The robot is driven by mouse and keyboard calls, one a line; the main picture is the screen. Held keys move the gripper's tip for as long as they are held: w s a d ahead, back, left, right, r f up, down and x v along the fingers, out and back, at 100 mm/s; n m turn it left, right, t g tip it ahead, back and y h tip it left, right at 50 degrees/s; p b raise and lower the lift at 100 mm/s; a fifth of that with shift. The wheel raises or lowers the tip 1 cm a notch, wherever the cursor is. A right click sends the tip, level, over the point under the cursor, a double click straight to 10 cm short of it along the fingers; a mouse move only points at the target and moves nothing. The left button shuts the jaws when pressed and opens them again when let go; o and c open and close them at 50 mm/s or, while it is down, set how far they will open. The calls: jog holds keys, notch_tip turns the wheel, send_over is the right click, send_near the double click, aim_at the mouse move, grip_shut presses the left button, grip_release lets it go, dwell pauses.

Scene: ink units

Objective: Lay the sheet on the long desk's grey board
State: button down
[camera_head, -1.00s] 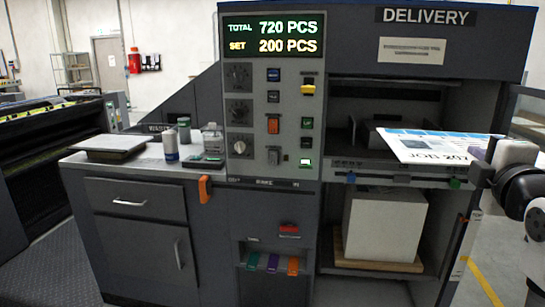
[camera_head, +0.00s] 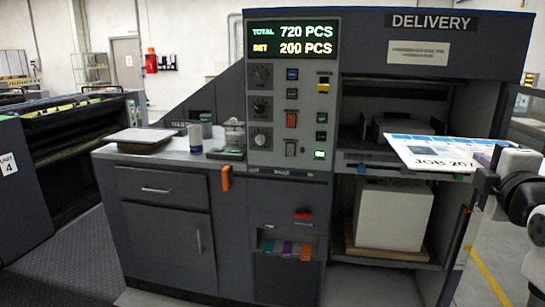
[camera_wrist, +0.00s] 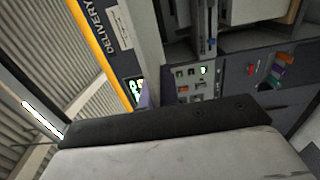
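The sheet (camera_head: 435,150) is white with a blue band, a picture and "JOB 207" printed on it. It is held out flat and slightly tilted at the right of the head view. My gripper (camera_head: 488,166) is at its right end, with the edge apparently pinched; the fingertips are partly hidden. In the wrist view a pale surface and a dark bar fill the bottom, and I cannot make out the fingertips there. I cannot identify a long desk with a grey board in these views.
The delivery unit (camera_head: 290,180) stands ahead, with knobs, buttons and an open bay holding a white stack (camera_head: 391,215). Its left counter (camera_head: 185,150) bears a flat grey-topped slab (camera_head: 143,136) and small containers. A dark press (camera_head: 70,140) stands left, with open floor before it.

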jog(key=w+a+f+n+y, duration=0.1)
jog(key=w+a+f, duration=0.4)
jog(key=w+f, duration=0.5)
jog(key=w+a+f+y, duration=0.1)
jog(key=w+a+f, duration=0.55)
jog(key=f, duration=0.65)
jog(key=w+a+f, duration=0.4)
jog(key=a+f, duration=0.2)
jog(key=f, duration=0.6)
jog(key=s+a+f, duration=0.2)
jog(key=a+f, duration=0.4)
jog(key=f, duration=0.3)
jog(key=s+a+f, duration=0.2)
jog(key=a+f, duration=0.5)
jog(key=f, duration=0.1)
jog(key=s+a+f+n+y, duration=0.1)
jog(key=s+a+f, duration=0.3)
jog(key=f, duration=0.3)
jog(key=s+a+f+y, duration=0.1)
jog(key=s+a+f, duration=0.3)
jog(key=s+f, duration=0.2)
jog(key=shift+s+a+f+n+t, duration=0.3)
jog(key=shift+s+a+f+n, duration=0.1)
jog(key=shift+s, duration=0.2)
